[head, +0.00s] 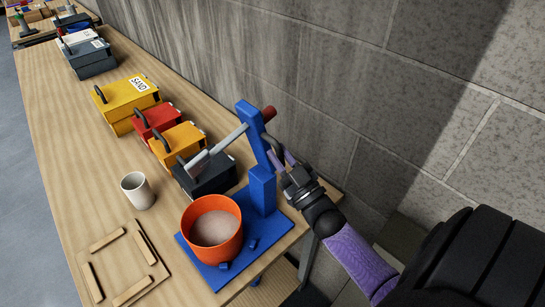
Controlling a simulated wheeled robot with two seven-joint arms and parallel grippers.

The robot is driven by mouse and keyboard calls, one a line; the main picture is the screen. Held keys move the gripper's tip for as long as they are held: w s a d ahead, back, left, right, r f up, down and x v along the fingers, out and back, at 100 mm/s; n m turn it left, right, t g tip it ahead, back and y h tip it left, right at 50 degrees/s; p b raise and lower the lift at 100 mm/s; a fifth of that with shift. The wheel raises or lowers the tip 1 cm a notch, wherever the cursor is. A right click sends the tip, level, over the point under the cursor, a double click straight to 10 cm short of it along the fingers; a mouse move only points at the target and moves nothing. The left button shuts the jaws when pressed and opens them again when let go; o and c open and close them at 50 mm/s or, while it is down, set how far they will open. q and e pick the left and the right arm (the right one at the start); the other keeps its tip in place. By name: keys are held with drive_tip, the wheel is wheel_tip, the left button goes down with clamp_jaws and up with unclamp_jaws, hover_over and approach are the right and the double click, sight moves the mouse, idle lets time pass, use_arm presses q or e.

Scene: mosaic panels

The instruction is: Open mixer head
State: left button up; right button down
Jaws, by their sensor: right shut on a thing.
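The mixer stands at the near right end of the table, with a blue base (275,226) and a blue post (262,190). Its blue mixer head (252,130) is tilted steeply up above the post. A grey shaft (229,138) with a pale paddle (197,163) sticks out to the left, clear of the orange bucket (214,255), which holds a pinkish-grey mix. A red end (268,113) shows on the wall side. My right gripper (280,162) is at the dark handle (275,147) on the head's right side, shut on it; the fingertips are partly hidden. My left gripper is not in view.
A white cup (138,191) and a wooden frame (151,267) are left of the mixer. Dark, orange, red and yellow boxes (126,92) line the table along the block wall (340,70). Bare tabletop (75,150) lies along the left side.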

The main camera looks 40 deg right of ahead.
drive_tip(key=shift+d+r+m+h+p, duration=0.1)
drive_tip(key=shift+d+m+h+p, duration=0.1)
drive_tip(key=shift+d+m+h, duration=0.45)
drive_tip(key=shift+d+r+m+h+p, duration=0.15)
drive_tip(key=shift+d+m+h, duration=0.2)
drive_tip(key=shift+m, duration=0.6)
drive_tip(key=shift+f, duration=0.1)
drive_tip(key=c, duration=0.6)
unclamp_jaws()
drive_tip(key=shift+f, duration=0.1)
drive_tip(key=b+v, duration=0.1)
drive_tip(key=v, duration=0.8)
drive_tip(key=shift+s, duration=0.4)
drive_tip(key=shift+f+b, duration=0.15)
drive_tip(key=shift+b, duration=0.15)
